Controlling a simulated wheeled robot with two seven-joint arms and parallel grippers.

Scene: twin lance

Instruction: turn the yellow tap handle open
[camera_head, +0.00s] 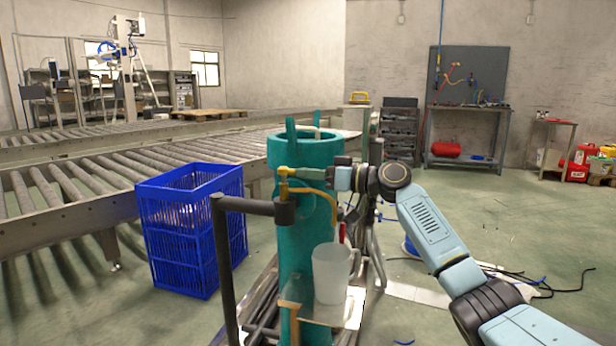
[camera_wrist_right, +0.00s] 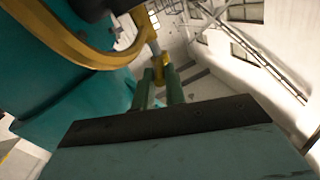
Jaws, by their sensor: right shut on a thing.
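The yellow tap (camera_head: 284,186) sits on the front of a teal cylinder (camera_head: 290,235), with a curved yellow spout to its right. My right gripper (camera_head: 302,174) comes in from the right at the top of the tap. It is shut on the yellow tap handle (camera_wrist_right: 160,62), which shows between the fingertips in the right wrist view, where the spout (camera_wrist_right: 75,45) curves at upper left. The fingers partly hide the handle, so its exact angle is hard to tell. A translucent jug (camera_head: 328,274) stands below the spout. My left gripper is not in view.
A dark pipe handle (camera_head: 240,205) stands just left of the tap. A blue crate (camera_head: 190,235) is farther left, before a roller conveyor (camera_head: 70,190). A workbench (camera_head: 465,162) stands at the back right. The floor at right is mostly open, with cables.

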